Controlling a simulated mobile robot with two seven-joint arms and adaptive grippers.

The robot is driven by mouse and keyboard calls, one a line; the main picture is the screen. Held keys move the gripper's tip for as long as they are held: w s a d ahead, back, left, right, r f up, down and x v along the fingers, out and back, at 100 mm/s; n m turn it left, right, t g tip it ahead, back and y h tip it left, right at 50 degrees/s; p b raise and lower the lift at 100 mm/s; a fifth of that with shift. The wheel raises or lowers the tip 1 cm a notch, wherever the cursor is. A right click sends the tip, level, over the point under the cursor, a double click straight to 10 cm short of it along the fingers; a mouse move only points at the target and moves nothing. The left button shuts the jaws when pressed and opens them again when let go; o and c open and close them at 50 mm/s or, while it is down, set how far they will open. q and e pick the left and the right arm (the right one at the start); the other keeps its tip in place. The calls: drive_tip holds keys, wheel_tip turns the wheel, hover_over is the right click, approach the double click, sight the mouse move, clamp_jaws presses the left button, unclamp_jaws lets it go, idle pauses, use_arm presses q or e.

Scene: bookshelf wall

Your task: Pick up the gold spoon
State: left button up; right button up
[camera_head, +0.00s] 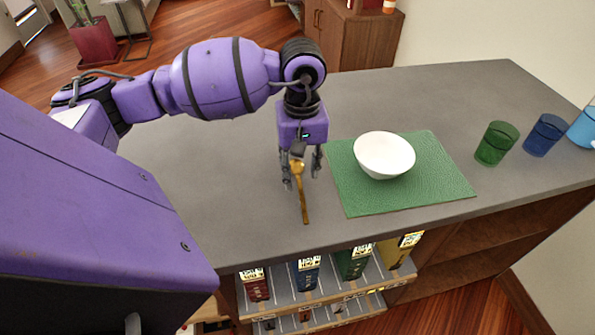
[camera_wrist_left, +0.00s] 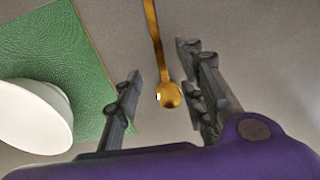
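The gold spoon (camera_head: 303,200) lies on the grey counter, left of the green mat, its long handle pointing toward the front edge. My left gripper (camera_head: 301,182) is over the spoon's bowl end, pointing down. In the left wrist view the spoon (camera_wrist_left: 155,40) runs between the two spread fingers of the left gripper (camera_wrist_left: 163,95), with its round bowl nearest the palm. The fingers are apart from the spoon on both sides. I cannot tell the exact height above the counter. My right gripper is not in view.
A white bowl (camera_head: 384,153) sits on the green mat (camera_head: 440,185) just right of the gripper. A green cup (camera_head: 496,143) and a blue cup (camera_head: 545,134) stand further right. The counter (camera_head: 220,190) left of the spoon is clear. Shelves with boxes are below.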

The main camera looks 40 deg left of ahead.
use_arm(q)
drive_tip(key=shift+w+f, duration=0.15)
drive_tip(key=shift+f, duration=1.2)
clamp_jaws()
drive_tip(key=shift+r, duration=0.1)
